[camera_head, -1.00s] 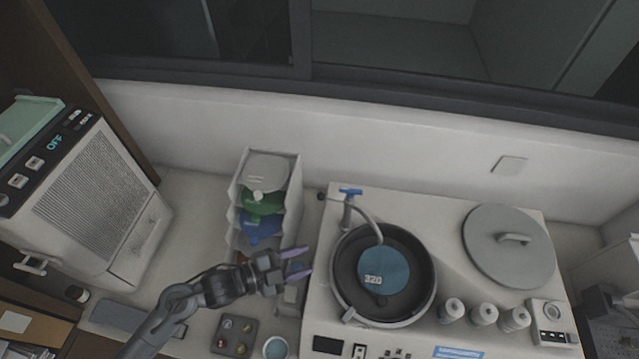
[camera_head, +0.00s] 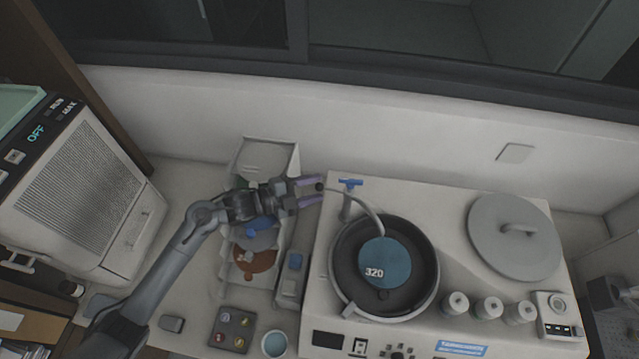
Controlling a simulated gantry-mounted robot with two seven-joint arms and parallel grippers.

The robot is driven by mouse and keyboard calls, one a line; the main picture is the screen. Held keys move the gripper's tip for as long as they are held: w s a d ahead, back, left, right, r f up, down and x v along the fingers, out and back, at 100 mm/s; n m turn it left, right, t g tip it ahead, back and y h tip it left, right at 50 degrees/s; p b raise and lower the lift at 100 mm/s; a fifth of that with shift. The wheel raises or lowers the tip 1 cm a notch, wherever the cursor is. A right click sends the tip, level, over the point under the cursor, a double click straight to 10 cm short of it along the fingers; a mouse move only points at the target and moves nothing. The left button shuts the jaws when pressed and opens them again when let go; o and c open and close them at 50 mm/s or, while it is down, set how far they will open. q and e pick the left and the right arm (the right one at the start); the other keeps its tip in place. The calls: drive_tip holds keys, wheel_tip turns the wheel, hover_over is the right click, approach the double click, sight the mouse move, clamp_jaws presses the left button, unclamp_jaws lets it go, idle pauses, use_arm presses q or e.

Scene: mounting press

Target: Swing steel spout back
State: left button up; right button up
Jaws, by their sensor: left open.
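The steel spout (camera_head: 371,211) is a curved grey tube with a blue tap handle (camera_head: 350,183) at the back left of the polishing machine (camera_head: 450,220). Its free end hangs over the dark bowl, above the blue disc marked 320 (camera_head: 385,262). My left gripper (camera_head: 321,192) comes in from the left, its purple fingers open and pointing right. The fingertips are just left of the spout's post, near the machine's back left corner. I cannot tell whether they touch the spout. My right gripper is not in view.
A rack (camera_head: 272,157) with coloured discs stands under my left arm. A round grey lid (camera_head: 514,236) lies on the machine's right side. Several white bottles (camera_head: 488,308) stand at the front right. A palette of samples (camera_head: 232,330) and a cup (camera_head: 274,344) sit at the front left.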

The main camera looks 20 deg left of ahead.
use_arm(q)
drive_tip(key=shift+x, duration=1.2)
clamp_jaws()
